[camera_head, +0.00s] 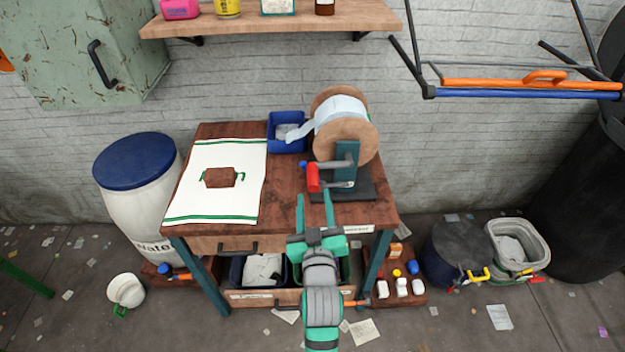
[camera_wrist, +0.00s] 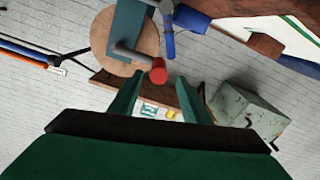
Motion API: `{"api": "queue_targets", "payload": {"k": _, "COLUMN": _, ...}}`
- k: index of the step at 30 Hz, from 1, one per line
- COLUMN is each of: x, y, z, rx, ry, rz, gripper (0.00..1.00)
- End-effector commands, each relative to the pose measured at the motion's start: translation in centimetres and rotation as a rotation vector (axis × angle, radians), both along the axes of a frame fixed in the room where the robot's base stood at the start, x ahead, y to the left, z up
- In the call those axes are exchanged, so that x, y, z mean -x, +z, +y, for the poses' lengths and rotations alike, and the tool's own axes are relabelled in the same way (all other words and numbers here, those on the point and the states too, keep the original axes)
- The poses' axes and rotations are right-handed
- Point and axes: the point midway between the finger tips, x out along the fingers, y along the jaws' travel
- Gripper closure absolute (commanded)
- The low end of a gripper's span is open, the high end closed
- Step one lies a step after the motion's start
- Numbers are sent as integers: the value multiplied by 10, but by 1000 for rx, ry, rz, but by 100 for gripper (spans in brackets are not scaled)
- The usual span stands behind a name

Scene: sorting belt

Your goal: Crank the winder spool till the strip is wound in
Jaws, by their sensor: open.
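The winder spool (camera_head: 348,139) has round wooden sides and stands on a dark bracket at the bench's back right. A pale blue strip (camera_head: 340,108) is on it, and its loose end hangs left towards a blue bin (camera_head: 287,143). The crank's red handle (camera_head: 313,178) is at the spool's near left; it also shows in the wrist view (camera_wrist: 158,72). My gripper (camera_head: 314,196) is open and empty just in front of the handle. In the wrist view the handle appears between and just beyond my fingertips (camera_wrist: 160,78); I see no grip on it.
The wooden bench (camera_head: 275,207) carries a white cloth (camera_head: 197,155) at left. A shelf (camera_head: 270,24) with bottles and a green cabinet (camera_head: 80,50) hang above. A white barrel (camera_head: 148,200) stands at left. An orange and blue rail (camera_head: 500,87) is at upper right.

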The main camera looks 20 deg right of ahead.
Motion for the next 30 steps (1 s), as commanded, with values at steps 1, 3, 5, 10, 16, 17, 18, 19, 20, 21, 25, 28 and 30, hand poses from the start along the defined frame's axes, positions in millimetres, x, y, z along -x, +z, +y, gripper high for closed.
{"api": "queue_targets", "payload": {"k": 1, "x": -9, "y": 1, "z": -4, "rx": 0, "ry": -1, "rz": -1, "gripper": 57}}
{"api": "queue_targets", "payload": {"k": 3, "x": -20, "y": 1, "z": -8, "rx": 0, "ry": -3, "rz": -2, "gripper": 57}}
{"api": "queue_targets", "payload": {"k": 5, "x": -30, "y": 1, "z": -11, "rx": 0, "ry": -3, "rz": -2, "gripper": 57}}
{"api": "queue_targets", "payload": {"k": 10, "x": -55, "y": 1, "z": -15, "rx": 0, "ry": 1, "rz": -2, "gripper": 57}}
{"api": "queue_targets", "payload": {"k": 16, "x": -72, "y": 0, "z": -19, "rx": 0, "ry": 3, "rz": 0, "gripper": 57}}
{"api": "queue_targets", "payload": {"k": 17, "x": -74, "y": 0, "z": -19, "rx": 0, "ry": 3, "rz": 0, "gripper": 57}}
{"api": "queue_targets", "payload": {"k": 18, "x": -75, "y": 0, "z": -20, "rx": 0, "ry": 3, "rz": 0, "gripper": 57}}
{"api": "queue_targets", "payload": {"k": 19, "x": -76, "y": 0, "z": -20, "rx": 0, "ry": 3, "rz": 0, "gripper": 57}}
{"api": "queue_targets", "payload": {"k": 20, "x": -76, "y": 0, "z": -20, "rx": 0, "ry": 3, "rz": 0, "gripper": 57}}
{"api": "queue_targets", "payload": {"k": 21, "x": -77, "y": 0, "z": -20, "rx": 0, "ry": 3, "rz": 0, "gripper": 57}}
{"api": "queue_targets", "payload": {"k": 25, "x": -76, "y": 0, "z": -21, "rx": 0, "ry": 3, "rz": 0, "gripper": 57}}
{"api": "queue_targets", "payload": {"k": 28, "x": -76, "y": 0, "z": -20, "rx": 0, "ry": 3, "rz": 0, "gripper": 62}}
{"api": "queue_targets", "payload": {"k": 30, "x": -76, "y": 0, "z": -21, "rx": 0, "ry": 2, "rz": 0, "gripper": 78}}
